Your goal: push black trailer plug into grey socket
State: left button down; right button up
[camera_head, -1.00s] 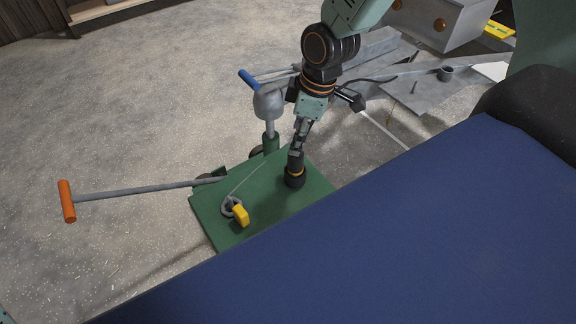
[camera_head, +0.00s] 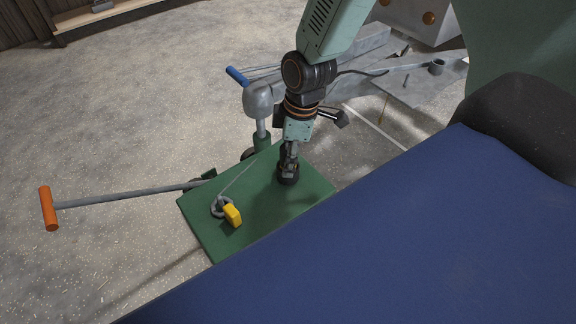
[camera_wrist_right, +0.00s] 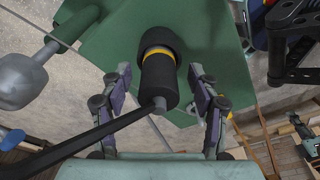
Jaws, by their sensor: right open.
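The black trailer plug (camera_head: 288,174) stands upright on the green plate (camera_head: 250,210). In the right wrist view the black plug (camera_wrist_right: 159,82) shows a yellow ring near its base and a cable leaving its near end to the lower left. My right gripper (camera_head: 289,152) is over the plug. In the wrist view the right gripper (camera_wrist_right: 160,80) is open, one finger on each side of the plug, with visible gaps. A small grey cup-like cylinder (camera_head: 437,66) on the trailer frame may be the grey socket; I cannot tell. My left gripper is out of view.
A grey coupling head (camera_head: 262,98) on a post stands beside the plate. A yellow block (camera_head: 232,215) and grey ring (camera_head: 220,205) are on the plate. An orange-handled bar (camera_head: 48,208) sticks out left. A blue surface (camera_head: 380,250) fills the lower right.

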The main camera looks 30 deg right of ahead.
jog(key=shift+w+f, duration=0.15)
jog(key=shift+f, duration=0.1)
jog(key=shift+r, duration=0.15)
jog(key=shift+c, duration=1.3)
grip_shut()
